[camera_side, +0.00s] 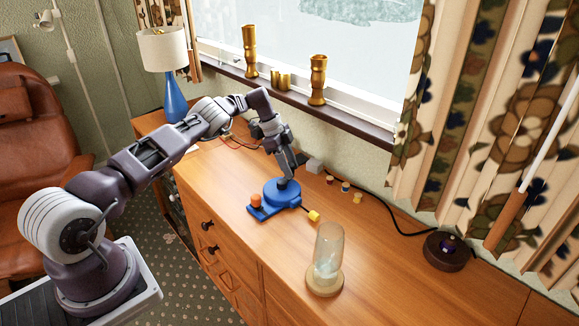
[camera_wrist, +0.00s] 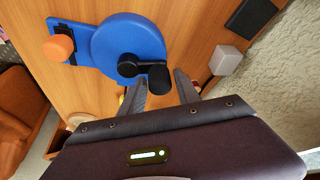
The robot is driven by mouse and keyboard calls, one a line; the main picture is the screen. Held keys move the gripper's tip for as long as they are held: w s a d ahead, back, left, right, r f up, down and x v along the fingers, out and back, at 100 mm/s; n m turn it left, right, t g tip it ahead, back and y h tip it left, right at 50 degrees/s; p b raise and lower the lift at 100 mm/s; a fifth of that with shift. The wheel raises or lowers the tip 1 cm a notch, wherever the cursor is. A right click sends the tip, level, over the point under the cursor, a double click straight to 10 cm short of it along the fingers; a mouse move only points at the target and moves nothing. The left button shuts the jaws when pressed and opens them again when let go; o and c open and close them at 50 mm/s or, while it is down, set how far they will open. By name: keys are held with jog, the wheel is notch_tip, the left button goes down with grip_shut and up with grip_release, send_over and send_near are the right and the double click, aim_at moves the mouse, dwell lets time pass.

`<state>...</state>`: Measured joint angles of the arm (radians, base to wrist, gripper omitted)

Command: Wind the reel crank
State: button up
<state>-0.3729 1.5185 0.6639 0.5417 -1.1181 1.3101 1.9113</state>
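The blue reel (camera_side: 283,195) lies on the wooden cabinet top, with a round drum and a flat base plate. In the wrist view the reel (camera_wrist: 110,38) carries a black crank arm (camera_wrist: 128,64) ending in a black handle (camera_wrist: 158,78). An orange knob (camera_side: 255,200) sits on the base plate; it also shows in the wrist view (camera_wrist: 58,47). My gripper (camera_side: 286,178) is over the reel. In the wrist view its fingers (camera_wrist: 160,84) are apart, one on each side of the handle; contact is not clear.
A glass dome on a wooden base (camera_side: 325,275) stands in front right of the reel. A grey block (camera_side: 315,166) and several small spools (camera_side: 346,187) lie behind it. A black cable runs to a dark round device (camera_side: 446,250). The cabinet top (camera_side: 400,285) at right is free.

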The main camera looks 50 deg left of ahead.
grip_shut()
jog(key=shift+a, duration=0.1)
jog(key=n, duration=0.2)
jog(key=a+n+t, duration=0.1)
jog(key=shift+s+r, duration=0.1)
jog(key=shift+s, duration=0.15)
jog(key=n, duration=0.1)
jog(key=s+a+n+y, duration=0.1)
jog(key=n, duration=0.1)
jog(key=shift+n+t+y, duration=0.3)
jog(key=shift+t, duration=0.1)
jog(key=shift+s+a+n+t+y, duration=0.15)
jog(key=shift+s+n+y, duration=0.1)
jog(key=shift+n, duration=0.45)
jog(key=shift+s+a+n+t+y, duration=0.15)
jog(key=shift+n+y, duration=0.15)
jog(key=shift+n, duration=0.4)
jog(key=shift+s+a+n+y, duration=0.15)
jog(key=shift+s+n+y, duration=0.1)
jog(key=shift+n, duration=0.45)
jog(key=shift+o, duration=2)
grip_release()
